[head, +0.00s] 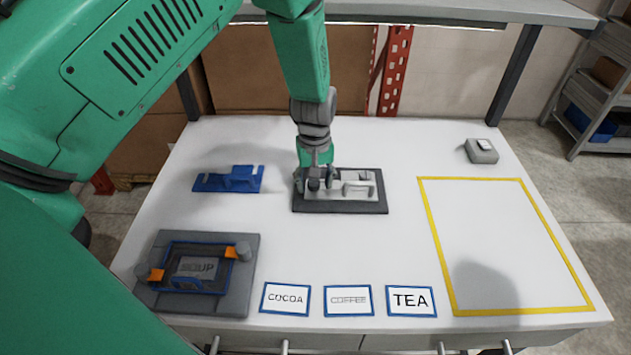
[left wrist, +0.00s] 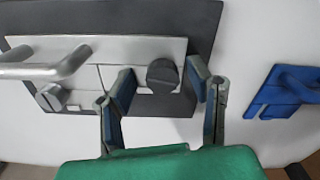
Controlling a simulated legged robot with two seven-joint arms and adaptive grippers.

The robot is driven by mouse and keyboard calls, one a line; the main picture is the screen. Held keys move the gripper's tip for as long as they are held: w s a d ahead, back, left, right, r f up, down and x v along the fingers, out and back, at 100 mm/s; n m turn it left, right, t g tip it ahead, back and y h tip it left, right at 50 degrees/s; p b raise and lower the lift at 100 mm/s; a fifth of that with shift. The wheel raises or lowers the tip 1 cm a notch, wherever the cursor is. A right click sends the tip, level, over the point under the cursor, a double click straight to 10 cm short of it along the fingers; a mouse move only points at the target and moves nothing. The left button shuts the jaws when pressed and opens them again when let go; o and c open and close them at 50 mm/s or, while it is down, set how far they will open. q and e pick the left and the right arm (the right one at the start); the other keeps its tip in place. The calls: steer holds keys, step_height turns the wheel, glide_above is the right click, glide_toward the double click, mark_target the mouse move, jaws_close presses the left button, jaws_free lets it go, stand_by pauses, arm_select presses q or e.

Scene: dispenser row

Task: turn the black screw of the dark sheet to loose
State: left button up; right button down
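The dark sheet (head: 340,207) lies at the middle back of the table and bears a light metal plate with a bar handle (left wrist: 40,68). The black screw (left wrist: 162,76) is a round slotted knob near one end of this plate. A silver slotted screw (left wrist: 52,97) sits near the handle. My left gripper (head: 318,177) points down over the left end of the sheet. In the left wrist view, its two fingers (left wrist: 162,88) are open, one on each side of the black screw, with visible gaps. My right gripper is in neither view.
A blue bracket (head: 230,180) lies left of the sheet. A grey fixture (head: 245,285) with orange clips stands front left. COCOA (head: 285,298), COFFEE (head: 348,300) and TEA (head: 411,301) labels lie in front. A yellow-outlined area (head: 440,245) and a small grey box (head: 481,151) are right.

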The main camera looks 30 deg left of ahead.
mark_target(315, 182)
arm_select(q)
steer(key=shift+s+r, duration=0.1)
steer(key=shift+r, duration=0.4)
step_height(315, 182, up, 11)
